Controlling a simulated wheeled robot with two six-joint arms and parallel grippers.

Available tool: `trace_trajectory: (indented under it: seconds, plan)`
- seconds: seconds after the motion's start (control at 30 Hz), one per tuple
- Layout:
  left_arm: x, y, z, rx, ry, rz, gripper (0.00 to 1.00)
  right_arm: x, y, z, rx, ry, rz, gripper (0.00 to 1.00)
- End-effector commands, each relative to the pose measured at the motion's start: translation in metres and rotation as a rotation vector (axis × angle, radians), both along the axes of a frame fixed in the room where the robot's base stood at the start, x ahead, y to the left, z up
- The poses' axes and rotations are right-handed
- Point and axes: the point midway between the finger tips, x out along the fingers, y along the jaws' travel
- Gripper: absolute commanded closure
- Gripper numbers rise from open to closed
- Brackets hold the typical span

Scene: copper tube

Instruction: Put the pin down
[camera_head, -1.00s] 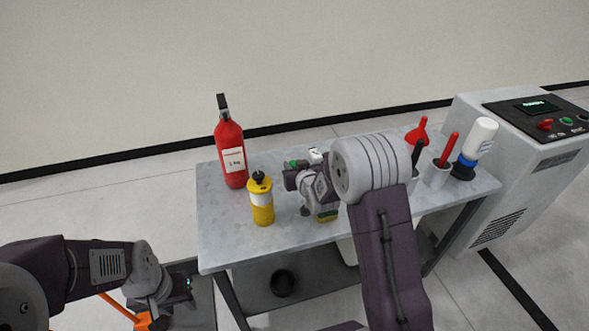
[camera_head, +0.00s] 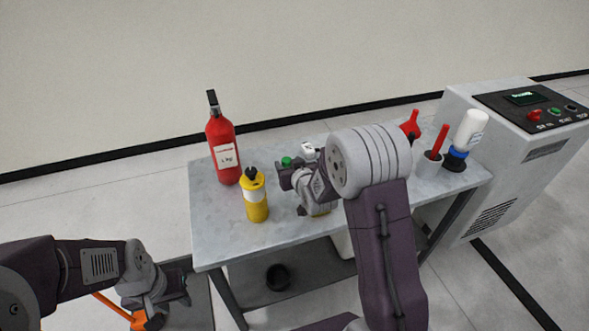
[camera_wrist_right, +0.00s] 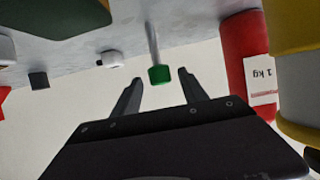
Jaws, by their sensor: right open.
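The pin (camera_wrist_right: 154,45) shows in the right wrist view as a thin silver shaft with a green head (camera_wrist_right: 159,74). The green head also shows in the head view (camera_head: 287,161), just beyond my right gripper. My right gripper (camera_wrist_right: 160,80) is open, its fingers on either side of the green head with a gap at each side. In the head view, my right arm hides most of that gripper and the pin's lower part. My left gripper (camera_head: 172,293) is low at the left, beside the table; its fingers are too unclear to judge.
A red extinguisher (camera_head: 223,147) and a yellow bottle (camera_head: 255,198) stand on the grey table (camera_head: 225,240), left of my right gripper. A red-handled tool in a cup (camera_head: 430,164) and a white bottle (camera_head: 470,130) stand at the right, near a control cabinet (camera_head: 500,170).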

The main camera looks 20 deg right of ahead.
Motion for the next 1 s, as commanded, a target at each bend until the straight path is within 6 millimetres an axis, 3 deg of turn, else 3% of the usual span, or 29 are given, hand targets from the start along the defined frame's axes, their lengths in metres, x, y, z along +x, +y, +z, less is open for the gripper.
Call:
trace_trajectory:
  seconds: [0.23,0.4,1.0]
  plan:
    - [0.0,0.0,0.007,0.0,0.0,0.0,0.64,-0.06,-0.002,0.027,0.0,-0.002,0.0,0.49]
    - [0.0,0.0,-0.009,0.0,0.0,0.0,0.64,-0.079,-0.003,0.032,0.0,-0.004,0.0,0.49]
    - [0.0,0.0,-0.01,0.0,0.0,0.0,0.64,-0.086,-0.003,0.037,0.0,-0.002,0.001,0.49]
